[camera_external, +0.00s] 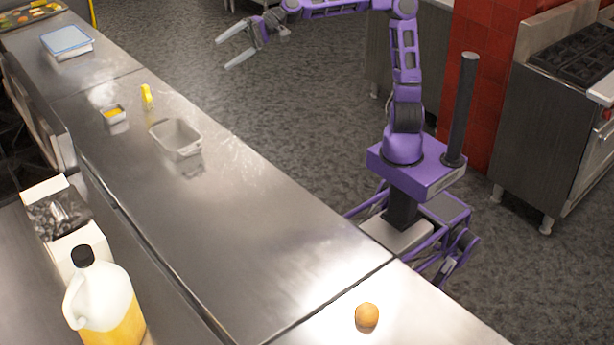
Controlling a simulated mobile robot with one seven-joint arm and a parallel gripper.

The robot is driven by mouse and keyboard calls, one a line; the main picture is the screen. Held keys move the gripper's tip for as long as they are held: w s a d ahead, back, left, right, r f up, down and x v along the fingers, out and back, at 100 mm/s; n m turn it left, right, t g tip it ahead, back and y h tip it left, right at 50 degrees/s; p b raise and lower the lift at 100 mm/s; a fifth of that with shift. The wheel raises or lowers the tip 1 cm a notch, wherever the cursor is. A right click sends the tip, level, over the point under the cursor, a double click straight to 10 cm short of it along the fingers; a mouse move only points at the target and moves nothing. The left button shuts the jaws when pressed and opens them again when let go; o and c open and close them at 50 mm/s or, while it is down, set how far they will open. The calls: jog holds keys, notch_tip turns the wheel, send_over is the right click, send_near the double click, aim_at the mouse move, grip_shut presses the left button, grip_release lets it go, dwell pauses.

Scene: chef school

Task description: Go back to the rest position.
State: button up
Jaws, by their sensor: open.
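My gripper (233,47) is at the top of the external view, with its two pale fingers spread apart and nothing between them. It hangs in the air over the grey floor, to the right of the long steel counter (220,230). My purple arm reaches up from the base at the right and then out to the left toward the gripper. The gripper touches nothing.
On the counter are a grey open tray (176,139), a small yellow-filled container (113,114), a yellow bottle (147,94), a blue-lidded box (67,42) and an orange ball-like item (367,315). A jug (103,300) stands at lower left. A stove (560,110) stands at right.

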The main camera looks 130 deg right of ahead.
jog(key=s+a+f+n+g+y, duration=0.1)
jog(key=s+a+f+n+g, duration=0.1)
jog(key=s+a+f+n, duration=0.5)
jog(key=s+a+f+n+g+y+p, duration=0.1)
jog(key=s+a+f+n+g, duration=0.15)
jog(key=s+a, duration=0.4)
jog(key=s+a+f+n+g+y, duration=0.1)
jog(key=s+a+f+n+g, duration=0.3)
jog(key=a, duration=0.6)
jog(key=s+a+f+n+h, duration=0.1)
jog(key=s+f+n+h, duration=0.2)
jog(key=s+f, duration=0.4)
jog(key=shift+s+f+n+g+p, duration=0.35)
jog(key=shift+s+n+p, duration=0.1)
jog(key=shift+n, duration=0.2)
